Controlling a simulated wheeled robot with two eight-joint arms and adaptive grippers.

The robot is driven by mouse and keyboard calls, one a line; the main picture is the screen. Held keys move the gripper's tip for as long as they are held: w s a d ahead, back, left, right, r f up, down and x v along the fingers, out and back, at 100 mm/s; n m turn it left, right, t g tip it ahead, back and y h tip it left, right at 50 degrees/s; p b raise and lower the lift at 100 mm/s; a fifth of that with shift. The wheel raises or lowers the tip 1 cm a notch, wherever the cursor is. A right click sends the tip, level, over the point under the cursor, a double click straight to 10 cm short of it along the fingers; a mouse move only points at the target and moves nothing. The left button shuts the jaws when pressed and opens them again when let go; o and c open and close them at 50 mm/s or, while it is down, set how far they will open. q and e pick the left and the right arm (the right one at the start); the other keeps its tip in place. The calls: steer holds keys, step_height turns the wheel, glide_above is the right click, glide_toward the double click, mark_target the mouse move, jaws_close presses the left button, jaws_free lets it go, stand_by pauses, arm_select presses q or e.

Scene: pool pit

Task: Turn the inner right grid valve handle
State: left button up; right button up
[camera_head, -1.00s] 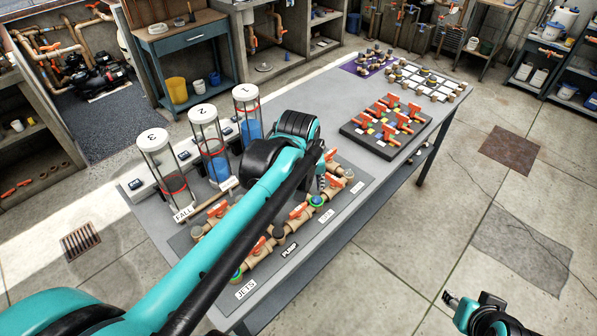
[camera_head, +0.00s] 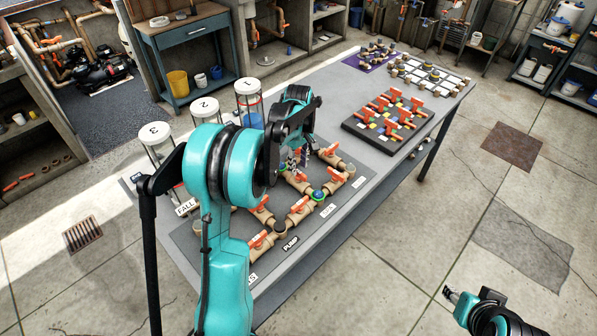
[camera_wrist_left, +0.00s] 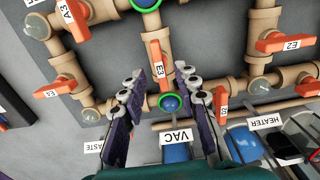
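The valve panel (camera_head: 350,199) lies on the table, with tan pipes and orange handles. In the left wrist view, an orange handle labelled E3 (camera_wrist_left: 158,60) lies along its vertical pipe, just beyond and between the fingertips of my left gripper (camera_wrist_left: 157,80). That gripper is open and empty; no contact shows. An orange handle labelled E2 (camera_wrist_left: 285,42) is to its right. In the head view, my left gripper (camera_head: 299,155) is over the panel's far part, partly hidden by my arm. I cannot tell which handle is the inner right one. My right gripper (camera_head: 454,295) is off the table at lower right.
Numbered clear cylinders (camera_head: 249,98) stand along the panel's left side. A dark board (camera_head: 385,122) with more orange handles lies farther back. Blue-green round fittings (camera_wrist_left: 170,103) and other pipes surround the E3 handle closely. The floor right of the table is clear.

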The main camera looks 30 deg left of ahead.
mark_target(299, 175)
arm_select(q)
steer(key=shift+f, duration=1.4)
jaws_close()
